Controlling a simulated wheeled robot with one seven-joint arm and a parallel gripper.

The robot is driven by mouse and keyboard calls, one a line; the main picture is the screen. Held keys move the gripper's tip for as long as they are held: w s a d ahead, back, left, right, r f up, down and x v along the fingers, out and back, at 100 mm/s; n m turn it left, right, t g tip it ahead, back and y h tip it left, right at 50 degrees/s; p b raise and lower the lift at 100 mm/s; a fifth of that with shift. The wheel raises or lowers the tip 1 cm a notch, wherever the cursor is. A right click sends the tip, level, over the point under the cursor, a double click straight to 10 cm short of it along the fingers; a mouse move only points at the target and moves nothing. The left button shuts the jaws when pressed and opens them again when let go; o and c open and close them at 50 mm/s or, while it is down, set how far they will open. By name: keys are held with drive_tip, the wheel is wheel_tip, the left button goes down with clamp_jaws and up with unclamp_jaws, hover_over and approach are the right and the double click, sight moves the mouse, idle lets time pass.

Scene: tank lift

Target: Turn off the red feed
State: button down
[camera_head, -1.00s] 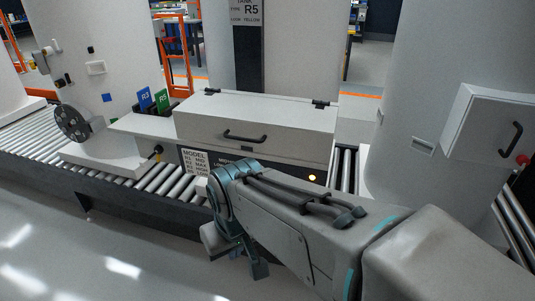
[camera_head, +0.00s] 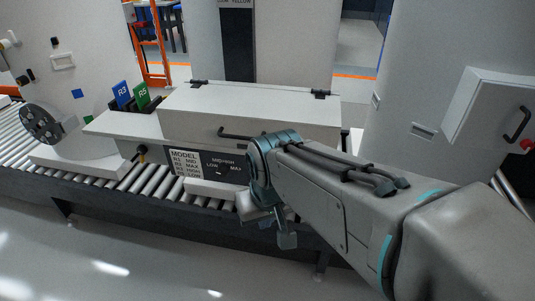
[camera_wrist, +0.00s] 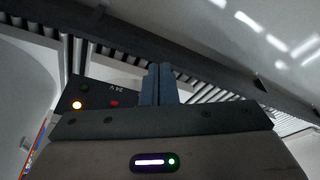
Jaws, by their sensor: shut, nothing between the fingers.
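A red knob (camera_head: 527,145) shows at the right edge of the head view, beside a white cabinet box (camera_head: 490,118) with a black handle on a large pale tank. I cannot tell whether it is the red feed. My gripper (camera_head: 287,241) hangs in front of the white lidded box, above the floor by the conveyor edge. Its fingers (camera_wrist: 158,72) are together and empty in the wrist view.
The white lidded box (camera_head: 250,104) has a black handle and a front panel (camera_head: 205,165) lettered MODEL, with a dial scale. A roller conveyor (camera_head: 150,182) runs below it. Blue R3 (camera_head: 122,95) and green R5 (camera_head: 142,96) tabs stand behind. Floor in front is clear.

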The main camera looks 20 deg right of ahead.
drive_tip(key=w+d+r+m+t+h+b, duration=0.1)
drive_tip(key=w+d+m+h+b, duration=0.1)
drive_tip(key=w+d+m, duration=0.4)
drive_tip(key=w+d+b, duration=0.1)
drive_tip(key=w+d, duration=0.4)
drive_tip(key=w, duration=0.4)
drive_tip(key=shift+d+r+h, duration=0.15)
drive_tip(key=shift+d+h, duration=0.15)
drive_tip(key=shift+d, duration=0.05)
drive_tip(key=shift+w, duration=0.1)
drive_tip(key=x, duration=1)
drive_tip(key=shift+b, duration=0.85)
drive_tip(key=shift+a+f+b, duration=0.1)
drive_tip(key=shift+f+b, duration=0.15)
drive_tip(key=shift+b, duration=0.1)
